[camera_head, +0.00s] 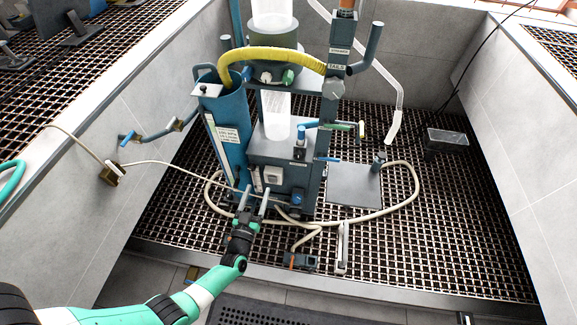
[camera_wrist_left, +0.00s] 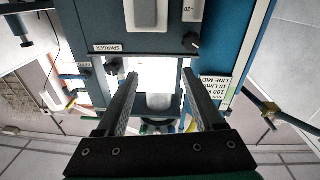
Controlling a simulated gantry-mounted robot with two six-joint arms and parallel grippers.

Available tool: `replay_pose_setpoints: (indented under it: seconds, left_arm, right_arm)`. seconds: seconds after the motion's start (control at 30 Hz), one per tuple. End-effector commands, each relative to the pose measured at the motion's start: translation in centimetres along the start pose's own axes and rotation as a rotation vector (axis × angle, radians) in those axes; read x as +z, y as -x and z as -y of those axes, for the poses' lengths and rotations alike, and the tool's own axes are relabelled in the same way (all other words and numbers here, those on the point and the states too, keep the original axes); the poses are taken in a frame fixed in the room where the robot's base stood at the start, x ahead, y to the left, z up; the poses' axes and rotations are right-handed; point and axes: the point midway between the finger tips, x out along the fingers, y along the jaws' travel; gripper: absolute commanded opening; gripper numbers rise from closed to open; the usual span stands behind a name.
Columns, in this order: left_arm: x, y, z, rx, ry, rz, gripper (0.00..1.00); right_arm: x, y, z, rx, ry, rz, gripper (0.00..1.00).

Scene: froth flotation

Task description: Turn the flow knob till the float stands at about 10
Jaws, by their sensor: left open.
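My left gripper (camera_head: 254,194) is open, with its two fingertips close to the front of the dark blue-grey machine box (camera_head: 290,155). In the left wrist view the open fingers (camera_wrist_left: 163,82) reach toward the box, with nothing seen between them. A small black knob (camera_wrist_left: 192,40) sits beside the end of a narrow scale (camera_wrist_left: 191,12) marked 20, beyond and to the right of the fingertips. The knob looks apart from the gripper. The scale also shows faintly in the head view (camera_head: 257,180). The float cannot be made out. My right gripper is not in view.
A grey switch (camera_wrist_left: 147,14) is beside the scale. A blue cylinder (camera_head: 228,145) stands left of the box. A pale hose (camera_head: 413,180) loops over the floor grating, and a yellow hose (camera_head: 280,55) arches above. Open grating (camera_head: 460,220) lies at right.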

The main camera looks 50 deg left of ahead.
Motion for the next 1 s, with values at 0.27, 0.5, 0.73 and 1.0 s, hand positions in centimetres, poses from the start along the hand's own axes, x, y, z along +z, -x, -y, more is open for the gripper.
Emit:
replay_pose_setpoints:
  seconds: [0.27, 0.5, 0.73, 1.0]
  left_arm:
    - [1.3, 2.3, 3.5, -0.06, -0.024, 0.056, 0.69]
    - [1.7, -1.0, 3.7, -0.061, -0.022, 0.052, 0.69]
    - [2.1, -6.2, 3.9, -0.059, -0.022, 0.051, 0.69]
    - [1.9, -9.1, 4.0, -0.056, -0.023, 0.055, 0.69]
  right_arm:
    - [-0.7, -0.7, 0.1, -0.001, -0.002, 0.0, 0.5]
    - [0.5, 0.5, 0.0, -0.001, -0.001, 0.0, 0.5]
    - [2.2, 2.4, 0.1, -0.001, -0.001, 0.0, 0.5]
    - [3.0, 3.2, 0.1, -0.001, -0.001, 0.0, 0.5]
